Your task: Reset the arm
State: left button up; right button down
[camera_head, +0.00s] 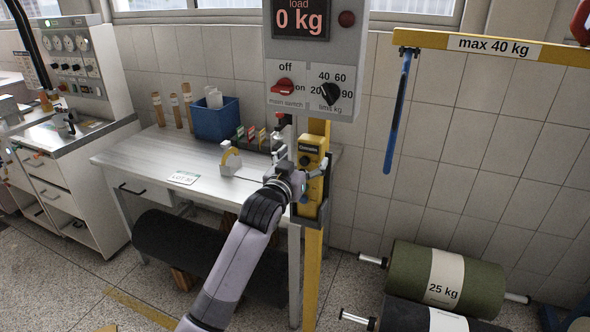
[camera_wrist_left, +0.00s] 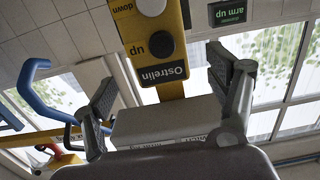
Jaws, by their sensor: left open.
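A yellow control pendant (camera_head: 311,151) hangs in a dark holder on the yellow post (camera_head: 315,255). A yellow boom arm (camera_head: 435,41) marked max 40 kg is at upper right, with a blue bar (camera_head: 397,115) hanging down. My right gripper is not seen.
A grey control box (camera_head: 310,105) above reads 0 kg, with a red switch and black knob. A metal table (camera_head: 150,155) at left holds a blue bin (camera_head: 216,122) and several small items. An olive roll (camera_head: 410,275) marked 25 kg and a dark roll lie at lower right.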

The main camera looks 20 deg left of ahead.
pick_arm(q)
jog(key=s, duration=0.6)
notch_tip(320, 180, down, 26)
jog(key=s+g+b, duration=0.1)
jog(key=g+b, duration=0.1)
jog(key=g, duration=0.2)
jog(key=s+f+g, duration=0.2)
jog(key=s+f, duration=0.4)
jog(key=f, duration=0.5)
jog(key=s+f+g, duration=0.3)
jog(key=s+f, duration=0.2)
jog(key=f, duration=0.7)
jog(key=s+f+m+g+b, duration=0.15)
jog(key=s+f+g, duration=0.25)
jog(key=s+f, duration=1.4)
jog(key=s+f+g, duration=0.2)
jog(key=s+f, duration=0.2)
jog(key=s, duration=1)
jog(key=s+f+g+b, duration=0.1)
jog(key=s+f, duration=0.4)
jog(key=s, duration=0.9)
jog(key=shift+a+g+y, duration=0.3)
jog(key=shift+g, duration=0.2)
jog(key=shift+m, duration=0.25)
jog(key=shift+c, duration=0.2)
